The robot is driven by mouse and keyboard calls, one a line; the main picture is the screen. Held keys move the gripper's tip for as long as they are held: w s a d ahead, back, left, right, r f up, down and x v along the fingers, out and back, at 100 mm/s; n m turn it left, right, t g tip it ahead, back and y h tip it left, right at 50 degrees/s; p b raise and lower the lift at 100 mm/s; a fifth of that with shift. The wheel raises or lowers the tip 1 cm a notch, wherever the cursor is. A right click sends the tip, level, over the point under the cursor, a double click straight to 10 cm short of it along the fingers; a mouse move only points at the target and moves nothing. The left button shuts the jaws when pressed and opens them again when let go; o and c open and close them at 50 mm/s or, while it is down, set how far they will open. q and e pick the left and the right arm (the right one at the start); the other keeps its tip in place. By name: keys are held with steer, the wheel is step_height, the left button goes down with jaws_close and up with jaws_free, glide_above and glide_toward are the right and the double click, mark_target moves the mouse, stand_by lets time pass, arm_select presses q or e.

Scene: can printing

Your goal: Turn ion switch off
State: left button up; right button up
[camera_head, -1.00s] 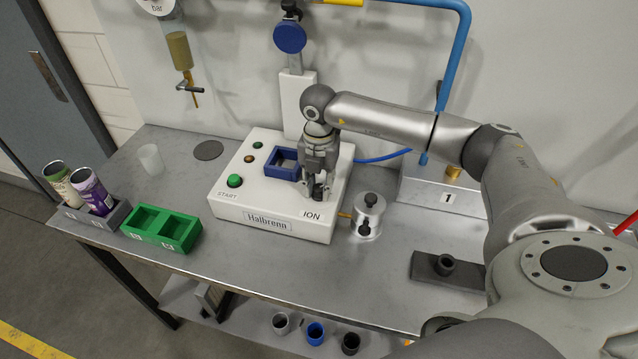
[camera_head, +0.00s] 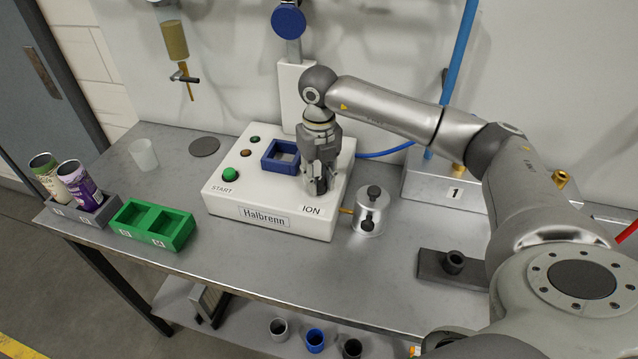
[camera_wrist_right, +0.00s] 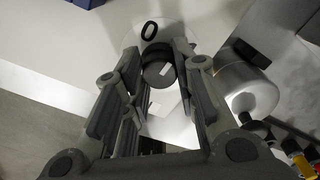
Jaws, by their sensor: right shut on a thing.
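The white machine (camera_head: 225,205) labelled Halbrenn stands on the metal table. Its ION label (camera_head: 311,210) is at the front right corner. My right gripper (camera_head: 317,187) points down just behind that label and hides the ion switch in the head view. In the right wrist view the ion switch (camera_wrist_right: 157,70) is a dark round knob with a white mark, on a white disc with a dark 0 mark beyond it. My right gripper (camera_wrist_right: 160,62) is shut on this knob, a finger on each side. My left gripper is not in view.
A blue square frame (camera_head: 281,157) and a green START button (camera_head: 230,174) sit on the machine. A silver cylinder (camera_head: 369,213) stands close to its right side. A green two-slot holder (camera_head: 150,224) and a grey holder with two cans (camera_head: 85,212) are at left.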

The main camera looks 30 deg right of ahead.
mark_target(319, 180)
steer(key=n+b, duration=0.3)
steer(key=n, duration=0.2)
steer(key=shift+f+n, duration=0.1)
steer(key=shift+n, duration=0.2)
steer(key=shift+n+b, duration=1.1)
steer(key=shift+n, duration=1.2)
steer(key=shift+r, duration=0.2)
steer(key=o, duration=1.1)
steer(key=shift+c, duration=0.2)
step_height(319, 180, up, 12)
